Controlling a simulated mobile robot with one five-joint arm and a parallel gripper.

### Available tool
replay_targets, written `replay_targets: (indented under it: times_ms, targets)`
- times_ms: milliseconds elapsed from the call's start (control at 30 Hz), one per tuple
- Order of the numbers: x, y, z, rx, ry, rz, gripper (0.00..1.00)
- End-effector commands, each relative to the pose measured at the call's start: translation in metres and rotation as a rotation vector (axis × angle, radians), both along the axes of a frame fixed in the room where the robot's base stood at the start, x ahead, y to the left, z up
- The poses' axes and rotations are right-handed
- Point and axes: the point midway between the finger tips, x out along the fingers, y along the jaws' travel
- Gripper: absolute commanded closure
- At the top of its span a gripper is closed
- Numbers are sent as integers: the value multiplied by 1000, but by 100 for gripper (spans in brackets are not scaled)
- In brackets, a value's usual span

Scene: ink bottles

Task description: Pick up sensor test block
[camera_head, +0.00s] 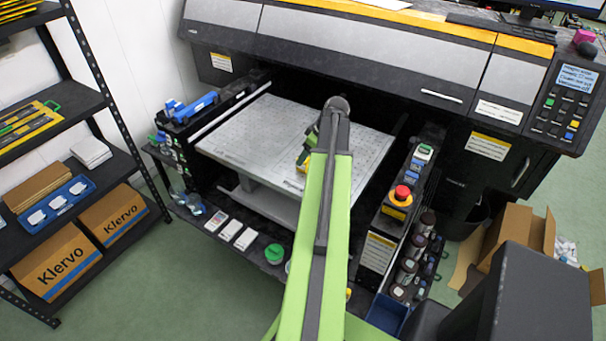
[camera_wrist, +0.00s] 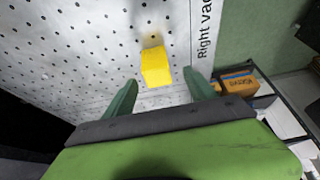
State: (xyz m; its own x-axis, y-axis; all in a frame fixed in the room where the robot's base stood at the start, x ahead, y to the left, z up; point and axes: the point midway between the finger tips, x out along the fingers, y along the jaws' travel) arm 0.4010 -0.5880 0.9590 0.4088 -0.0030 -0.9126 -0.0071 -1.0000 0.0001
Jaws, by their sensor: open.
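A small yellow block (camera_wrist: 156,68) sits on a white perforated plate (camera_wrist: 70,55) in the wrist view. My gripper (camera_wrist: 160,92) is open, with its two green fingers apart on either side below the block in the picture. The block lies beyond the fingertips, roughly centred between them, and nothing is held. In the head view my green arm reaches over the white bed (camera_head: 250,130) of the large printer, and my gripper (camera_head: 304,160) is mostly hidden behind the arm. A bit of yellow shows there, but I cannot tell whether it is the block.
The large printer (camera_head: 360,55) overhangs the back of the bed. A red emergency button (camera_head: 402,192) and several bottles (camera_head: 408,265) stand to the right. A blue tool (camera_head: 190,107) lies on the left ledge. A shelf with Klervo boxes (camera_head: 55,262) stands far left.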

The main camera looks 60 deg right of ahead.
Motion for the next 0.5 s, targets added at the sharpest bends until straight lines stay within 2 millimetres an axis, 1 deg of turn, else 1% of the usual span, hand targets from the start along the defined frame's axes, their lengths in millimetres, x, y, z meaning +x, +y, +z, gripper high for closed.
replay_targets:
  times_ms: [100, 167, 400, 500]
  targets:
    - [1, 0, -1, 0, 0, 0, 35]
    - [2, -1, -6, 0, 0, 0, 35]
    - [14, -6, -45, 0, 0, 2, 35]
    - [18, -6, -51, 0, 1, 1, 35]
